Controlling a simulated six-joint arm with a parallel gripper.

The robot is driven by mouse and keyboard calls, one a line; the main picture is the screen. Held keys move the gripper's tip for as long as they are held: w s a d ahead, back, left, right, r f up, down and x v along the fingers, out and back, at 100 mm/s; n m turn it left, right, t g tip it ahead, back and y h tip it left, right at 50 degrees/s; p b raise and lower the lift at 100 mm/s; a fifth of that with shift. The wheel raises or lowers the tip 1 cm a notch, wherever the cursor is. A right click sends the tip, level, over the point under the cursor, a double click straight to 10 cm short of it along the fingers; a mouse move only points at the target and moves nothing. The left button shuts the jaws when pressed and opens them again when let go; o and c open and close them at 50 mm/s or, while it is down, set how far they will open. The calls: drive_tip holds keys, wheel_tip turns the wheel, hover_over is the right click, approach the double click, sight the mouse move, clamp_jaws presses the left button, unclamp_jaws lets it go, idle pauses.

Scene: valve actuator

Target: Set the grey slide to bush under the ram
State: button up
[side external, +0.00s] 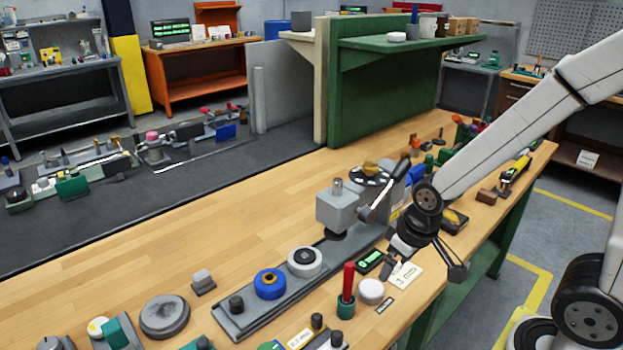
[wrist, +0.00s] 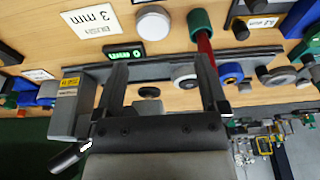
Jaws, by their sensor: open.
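The long grey slide (side external: 290,300) lies on the wooden bench, bearing a black knob (side external: 236,304), a blue ring (side external: 269,284) and a white ring with a dark centre (side external: 304,262). The ram, a grey block (side external: 338,208) with a dark round foot (side external: 335,235), stands behind the white ring, which is apart from it. My gripper (side external: 399,263) is open and empty, in front of and right of the ram. The blue ring (wrist: 230,72) is farther right.
A red handle (side external: 348,280) stands in a green cup beside a white puck (side external: 371,291). A green-lit display (side external: 370,260) and a "3 mm" card (side external: 403,275) lie near my gripper. A black lever (side external: 387,188) rises beside the ram.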

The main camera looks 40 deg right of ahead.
drive_tip(key=shift+c, duration=0.2)
idle(0.3)
drive_tip(key=shift+c, duration=0.9)
wheel_tip(320, 180, up, 5)
drive_tip(key=g, duration=0.3)
hover_over(235, 299)
wheel_tip(235, 299, down, 7)
drive_tip(key=shift+r, duration=0.1)
drive_tip(key=shift+f, duration=3.85)
